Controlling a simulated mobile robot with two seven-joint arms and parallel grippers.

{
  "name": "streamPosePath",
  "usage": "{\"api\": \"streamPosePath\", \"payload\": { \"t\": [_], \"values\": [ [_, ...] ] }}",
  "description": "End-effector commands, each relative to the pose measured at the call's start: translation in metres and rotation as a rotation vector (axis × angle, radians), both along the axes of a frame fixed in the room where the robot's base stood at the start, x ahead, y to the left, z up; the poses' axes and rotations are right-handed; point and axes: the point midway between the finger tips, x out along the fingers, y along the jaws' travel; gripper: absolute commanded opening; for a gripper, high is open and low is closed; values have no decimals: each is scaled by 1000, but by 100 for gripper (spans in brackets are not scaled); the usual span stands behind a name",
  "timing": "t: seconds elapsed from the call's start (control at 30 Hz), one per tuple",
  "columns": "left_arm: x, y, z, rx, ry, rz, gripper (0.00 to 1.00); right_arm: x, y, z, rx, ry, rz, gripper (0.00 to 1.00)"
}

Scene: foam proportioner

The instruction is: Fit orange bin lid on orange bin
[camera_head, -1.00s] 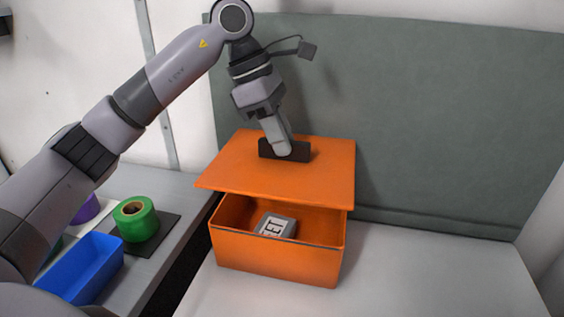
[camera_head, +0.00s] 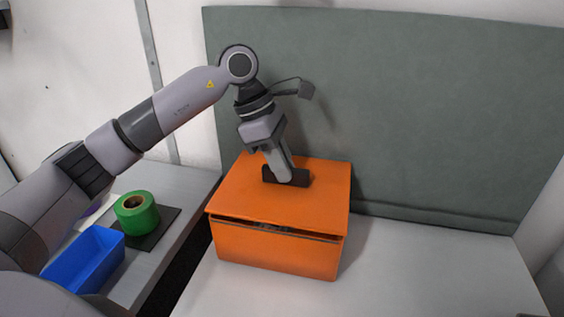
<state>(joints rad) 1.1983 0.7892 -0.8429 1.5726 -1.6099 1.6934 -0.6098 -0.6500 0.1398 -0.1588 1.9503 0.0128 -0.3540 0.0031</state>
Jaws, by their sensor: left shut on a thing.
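The orange bin (camera_head: 275,256) stands on the light grey bench top. The orange bin lid (camera_head: 275,212) lies over its opening, with a narrow dark gap along the front edge, so the lid looks slightly raised or tilted there. I cannot tell whether its back edge rests on the rim. My left gripper (camera_head: 288,178) is shut on the lid's dark handle (camera_head: 301,177), reaching down from above. The bin's contents are almost wholly hidden under the lid. My right gripper does not show.
A blue bin (camera_head: 84,261) and a green tape roll (camera_head: 136,212) on a dark mat (camera_head: 160,232) are on the left bench. A grey-green padded panel (camera_head: 430,120) stands behind the orange bin. The bench top (camera_head: 430,270) to the right is clear.

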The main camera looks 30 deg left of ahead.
Motion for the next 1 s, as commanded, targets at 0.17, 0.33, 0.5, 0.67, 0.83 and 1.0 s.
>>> {"api": "streamPosePath", "payload": {
  "t": [0.17, 0.33, 0.5, 0.67, 0.83, 1.0],
  "values": [
    [0, 0, -7, 0, 0, 0, 0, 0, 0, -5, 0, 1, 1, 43],
    [0, 0, -9, 0, 0, 0, 0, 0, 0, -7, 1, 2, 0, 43],
    [0, 0, -9, 1, 1, 0, 42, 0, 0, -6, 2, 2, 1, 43],
    [0, 0, -9, 1, 0, 0, 42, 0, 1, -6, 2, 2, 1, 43],
    [0, 0, -4, 0, 0, 0, 42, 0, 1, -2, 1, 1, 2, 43],
    [0, 5, 15, 1, -3, 2, 42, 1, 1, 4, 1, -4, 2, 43]
  ]
}}
